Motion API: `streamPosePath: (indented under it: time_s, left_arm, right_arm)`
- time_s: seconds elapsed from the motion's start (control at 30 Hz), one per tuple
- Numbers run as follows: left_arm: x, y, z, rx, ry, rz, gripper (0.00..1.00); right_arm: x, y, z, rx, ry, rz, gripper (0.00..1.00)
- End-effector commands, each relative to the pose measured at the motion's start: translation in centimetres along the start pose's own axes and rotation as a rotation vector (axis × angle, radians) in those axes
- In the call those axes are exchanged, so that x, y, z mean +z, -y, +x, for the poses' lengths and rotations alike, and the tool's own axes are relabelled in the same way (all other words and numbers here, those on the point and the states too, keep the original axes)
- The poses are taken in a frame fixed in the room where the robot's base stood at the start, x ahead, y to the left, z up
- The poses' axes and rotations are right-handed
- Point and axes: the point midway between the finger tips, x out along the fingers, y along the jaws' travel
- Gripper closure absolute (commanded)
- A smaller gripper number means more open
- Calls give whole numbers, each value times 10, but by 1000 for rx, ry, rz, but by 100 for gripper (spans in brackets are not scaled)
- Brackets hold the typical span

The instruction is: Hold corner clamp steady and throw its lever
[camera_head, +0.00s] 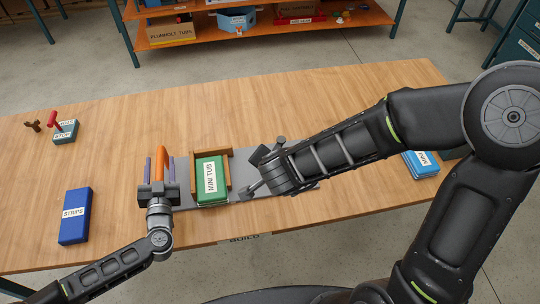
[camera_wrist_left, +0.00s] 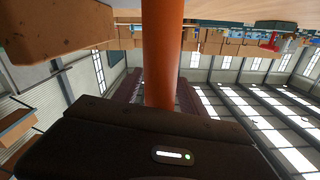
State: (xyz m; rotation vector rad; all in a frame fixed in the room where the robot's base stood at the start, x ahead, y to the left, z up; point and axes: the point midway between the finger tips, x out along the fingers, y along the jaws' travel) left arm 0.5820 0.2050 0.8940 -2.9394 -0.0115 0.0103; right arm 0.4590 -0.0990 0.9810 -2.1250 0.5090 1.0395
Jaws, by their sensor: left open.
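An orange lever (camera_head: 159,160) stands up at the left end of the grey base plate (camera_head: 241,186). My left gripper (camera_head: 159,165) is open, with one purple finger on each side of the lever. In the left wrist view the lever (camera_wrist_left: 162,55) runs between the two dark fingers; contact cannot be told. Brown corner blocks (camera_head: 227,168), seemingly the clamp's, stand around a green box labelled MINI TUB (camera_head: 210,178). My right gripper (camera_head: 270,170) is low over the plate's right part. Its fingertips and anything between them are hard to make out, and its arm hides the plate there.
A blue STRIPS box (camera_head: 74,216) lies at the left front. A blue MINI box (camera_head: 420,164) is at the right, partly behind my arm. The table's back middle is clear.

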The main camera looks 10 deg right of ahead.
Motion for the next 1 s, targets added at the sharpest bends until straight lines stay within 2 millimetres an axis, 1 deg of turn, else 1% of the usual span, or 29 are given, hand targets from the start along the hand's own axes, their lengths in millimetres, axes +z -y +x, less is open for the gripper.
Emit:
streamPosePath:
  time_s: [0.17, 0.27, 0.5, 0.6, 0.7, 1.0]
  left_arm:
    - [-2, 0, -10, 2, -4, -1, 51]
    - [-2, 0, -23, 1, -3, -3, 51]
    - [-2, 0, -61, 0, -5, -4, 51]
    - [-3, 0, -71, -1, -8, -6, 51]
    - [-3, 0, -74, -1, -8, -6, 51]
    - [-3, 0, -74, -1, -8, -7, 51]
  right_arm:
    - [0, 0, 0, 0, 0, 0, 100]
    - [0, 0, 0, 0, 0, 0, 100]
    - [0, 0, 0, 0, 0, 0, 100]
    - [0, 0, 0, 0, 0, 0, 100]
    - [0, 0, 0, 0, 0, 0, 100]
    - [0, 0, 0, 0, 0, 0, 100]
